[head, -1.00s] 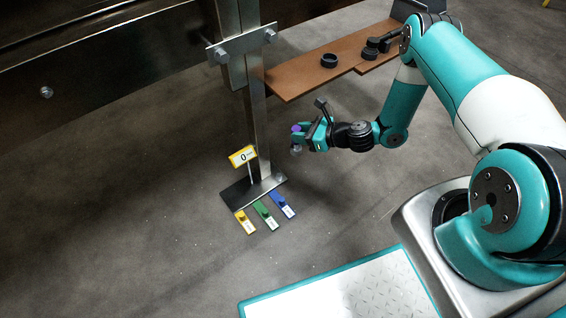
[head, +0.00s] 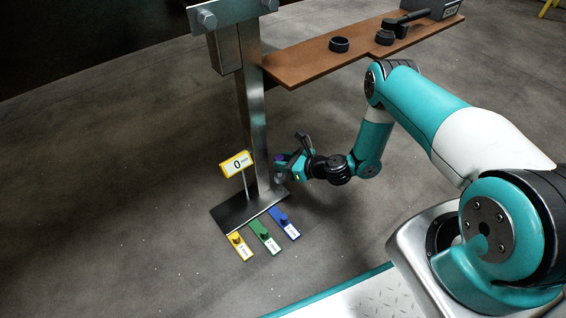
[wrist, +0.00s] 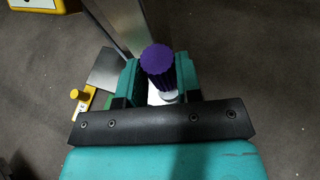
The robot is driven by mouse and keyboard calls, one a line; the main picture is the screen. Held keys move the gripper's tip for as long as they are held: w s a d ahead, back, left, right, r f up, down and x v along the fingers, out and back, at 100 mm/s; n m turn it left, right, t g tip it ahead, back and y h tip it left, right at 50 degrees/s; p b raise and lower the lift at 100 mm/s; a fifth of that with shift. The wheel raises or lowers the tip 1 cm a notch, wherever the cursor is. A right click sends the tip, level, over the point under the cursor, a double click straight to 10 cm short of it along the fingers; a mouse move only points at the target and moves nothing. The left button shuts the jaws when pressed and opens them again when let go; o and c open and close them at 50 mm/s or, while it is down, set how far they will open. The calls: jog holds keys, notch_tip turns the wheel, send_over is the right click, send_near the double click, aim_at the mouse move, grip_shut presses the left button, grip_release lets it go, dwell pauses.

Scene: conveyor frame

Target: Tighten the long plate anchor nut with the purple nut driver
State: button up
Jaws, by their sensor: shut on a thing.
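The purple nut driver (head: 279,158) is held upright in my gripper (head: 284,167), close to the right side of the steel post. Its ribbed purple handle (wrist: 157,60) stands between the teal fingers in the wrist view, with a pale part below it. The long dark base plate (head: 236,211) lies on the floor at the foot of the post; a corner of the plate also shows in the wrist view (wrist: 105,70). My gripper is above and beside the plate's right end. I cannot make out the anchor nut or whether the driver touches it.
Yellow (head: 239,246), green (head: 264,237) and blue (head: 284,223) labelled pieces lie along the plate's front edge. A yellow-framed sign (head: 236,164) reading 0 stands left of the post (head: 254,120). A brown shelf (head: 300,60) with black rings is above my arm. Floor at left is clear.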

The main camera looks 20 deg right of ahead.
aim_at(281, 175)
jog(key=shift+f+b, duration=1.85)
jog(key=shift+f, duration=0.35)
jog(key=shift+f, duration=0.15)
jog(key=shift+f+b, duration=1)
jog(key=shift+b, duration=0.05)
jog(key=shift+f, duration=0.15)
jog(key=shift+r+p, duration=0.8)
jog(key=shift+r, duration=0.35)
